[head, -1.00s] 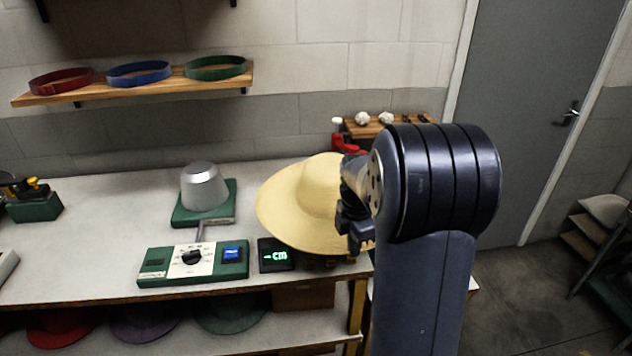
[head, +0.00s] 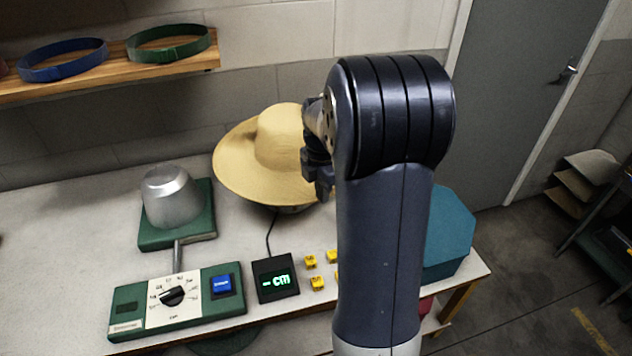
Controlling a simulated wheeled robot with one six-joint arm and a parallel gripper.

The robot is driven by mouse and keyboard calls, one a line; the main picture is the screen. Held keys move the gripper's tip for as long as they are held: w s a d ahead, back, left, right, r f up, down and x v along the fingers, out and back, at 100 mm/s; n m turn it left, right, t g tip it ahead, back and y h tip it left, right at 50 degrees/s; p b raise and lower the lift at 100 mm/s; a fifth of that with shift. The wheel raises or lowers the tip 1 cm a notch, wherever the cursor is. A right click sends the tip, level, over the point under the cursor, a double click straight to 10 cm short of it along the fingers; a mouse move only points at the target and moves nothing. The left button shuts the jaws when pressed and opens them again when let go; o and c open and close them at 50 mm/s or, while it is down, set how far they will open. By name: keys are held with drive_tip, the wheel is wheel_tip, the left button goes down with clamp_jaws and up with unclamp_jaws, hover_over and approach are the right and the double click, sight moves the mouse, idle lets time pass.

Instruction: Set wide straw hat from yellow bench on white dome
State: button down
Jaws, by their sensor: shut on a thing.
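The wide straw hat (head: 245,170) is pale yellow with a round crown and broad brim. My gripper (head: 318,172) is shut on its right side, partly hidden behind my arm. The hat looks roughly level, behind and right of the press. A small part of a rounded thing (head: 290,209) shows just below the brim; the hat hides the rest, and I cannot tell whether they touch. A silver-grey dome (head: 172,197) stands bare on a green base (head: 205,222) to the left. I cannot make out a clearly white dome or a yellow bench.
A green control box (head: 235,303) and a small display (head: 275,279) lie at the front. Several yellow cubes (head: 317,284) sit beside them. A teal box (head: 450,232) stands right, partly behind my arm. A wooden shelf (head: 110,79) with bands hangs at upper left.

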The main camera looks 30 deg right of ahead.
drive_tip(key=shift+s+f, duration=0.1)
drive_tip(key=shift+f, duration=0.25)
drive_tip(key=shift+f+b, duration=5)
drive_tip(key=shift+f, duration=1.25)
drive_tip(key=shift+f+b, duration=0.45)
drive_tip(key=shift+f, duration=0.35)
drive_tip(key=c, duration=1.5)
unclamp_jaws()
wheel_tip(320, 180, up, 11)
drive_tip(key=shift+a, duration=0.15)
drive_tip(key=shift+f, duration=0.1)
